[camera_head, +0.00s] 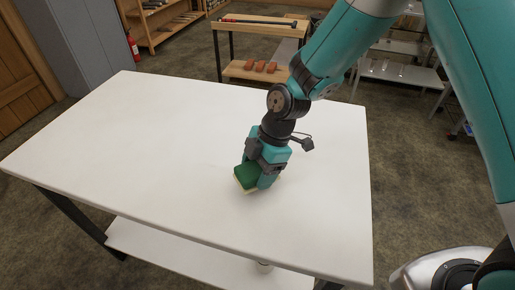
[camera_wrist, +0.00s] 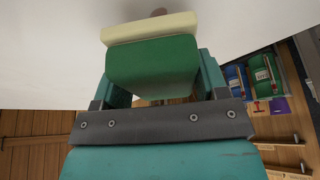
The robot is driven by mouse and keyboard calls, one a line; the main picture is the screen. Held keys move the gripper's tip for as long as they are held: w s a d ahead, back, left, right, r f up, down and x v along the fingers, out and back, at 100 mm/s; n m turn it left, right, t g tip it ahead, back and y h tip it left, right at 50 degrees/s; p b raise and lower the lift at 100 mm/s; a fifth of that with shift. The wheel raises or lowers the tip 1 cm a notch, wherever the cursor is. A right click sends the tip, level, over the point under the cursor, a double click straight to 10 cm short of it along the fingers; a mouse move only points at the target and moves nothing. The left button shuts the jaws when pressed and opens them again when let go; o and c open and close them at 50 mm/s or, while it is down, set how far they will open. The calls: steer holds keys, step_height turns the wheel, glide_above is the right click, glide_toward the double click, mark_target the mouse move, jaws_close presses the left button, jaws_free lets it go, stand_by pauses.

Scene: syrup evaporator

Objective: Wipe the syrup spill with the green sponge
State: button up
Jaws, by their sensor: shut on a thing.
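The green sponge (camera_head: 247,175) has a pale yellow layer on its lower side. My gripper (camera_head: 258,177) is shut on it, pointing down at the white table (camera_head: 150,150), right of the table's middle. In the wrist view the sponge (camera_wrist: 152,62) sits between the two teal fingers, its pale layer facing the white tabletop. The sponge is at or just above the surface; I cannot tell if it touches. A small brownish patch (camera_wrist: 158,12), perhaps the syrup spill, shows just past the pale layer. In the head view no spill shows; the sponge and gripper may hide it.
The rest of the tabletop is clear. A lower shelf (camera_head: 190,256) runs under the table. Behind stand a wooden bench (camera_head: 262,30) with reddish blocks (camera_head: 260,66) on its lower shelf and metal shelving (camera_head: 400,72). A red extinguisher (camera_head: 133,46) stands at the back left.

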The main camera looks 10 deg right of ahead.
mark_target(251, 169)
steer(key=shift+r+p, duration=1.45)
steer(key=shift+r, duration=1)
